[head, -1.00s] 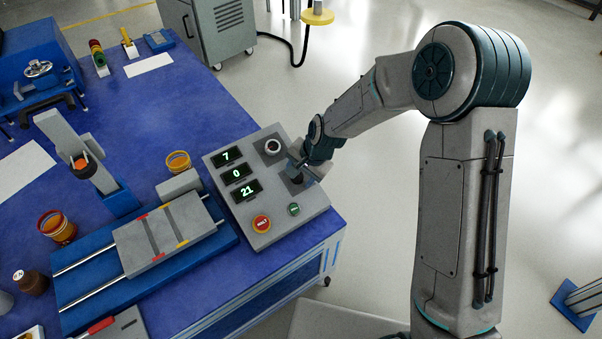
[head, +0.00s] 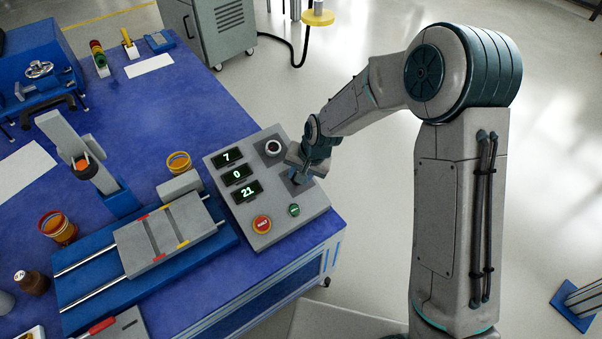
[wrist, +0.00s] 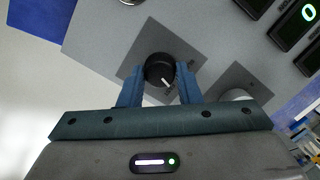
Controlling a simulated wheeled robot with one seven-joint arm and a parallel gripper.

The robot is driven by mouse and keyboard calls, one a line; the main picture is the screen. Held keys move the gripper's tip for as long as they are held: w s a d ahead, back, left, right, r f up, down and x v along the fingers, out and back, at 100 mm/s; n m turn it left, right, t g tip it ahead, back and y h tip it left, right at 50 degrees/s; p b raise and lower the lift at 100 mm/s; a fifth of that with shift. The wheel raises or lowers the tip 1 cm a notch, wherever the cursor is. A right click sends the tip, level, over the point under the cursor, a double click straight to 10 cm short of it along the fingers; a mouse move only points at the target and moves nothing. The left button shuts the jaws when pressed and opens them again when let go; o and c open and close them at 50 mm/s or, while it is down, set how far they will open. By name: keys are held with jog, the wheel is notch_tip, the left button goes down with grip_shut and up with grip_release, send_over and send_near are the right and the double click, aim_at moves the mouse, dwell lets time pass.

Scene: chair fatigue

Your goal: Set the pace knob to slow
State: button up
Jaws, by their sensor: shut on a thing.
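The control panel (head: 245,212) is a grey box at the table's right corner. In the wrist view a round black knob (wrist: 158,68) with a white pointer line sits on a dark square plate. The pointer aims toward the lower right of that view. My gripper (wrist: 160,88) has its two blue fingers on either side of this knob and is shut on it. In the head view my gripper (head: 296,177) is over the panel's right edge and mostly hides the knob. Any labels around the knob are too small to read.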

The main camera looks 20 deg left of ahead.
jog(key=n, duration=0.5)
jog(key=shift+a+h, duration=0.1)
jog(key=shift+h, duration=0.3)
jog(key=shift+s+a+n+t, duration=0.1)
jog(key=shift+n+t, duration=0.2)
jog(key=shift+n, duration=2.1)
jog(key=o, duration=1)
jog(key=shift+c, duration=0.2)
jog(key=p+v, duration=0.4)
jog(key=v, duration=0.9)
jog(key=shift+a+r, duration=0.2)
jog(key=shift+r, duration=0.25)
jog(key=shift+s, duration=0.15)
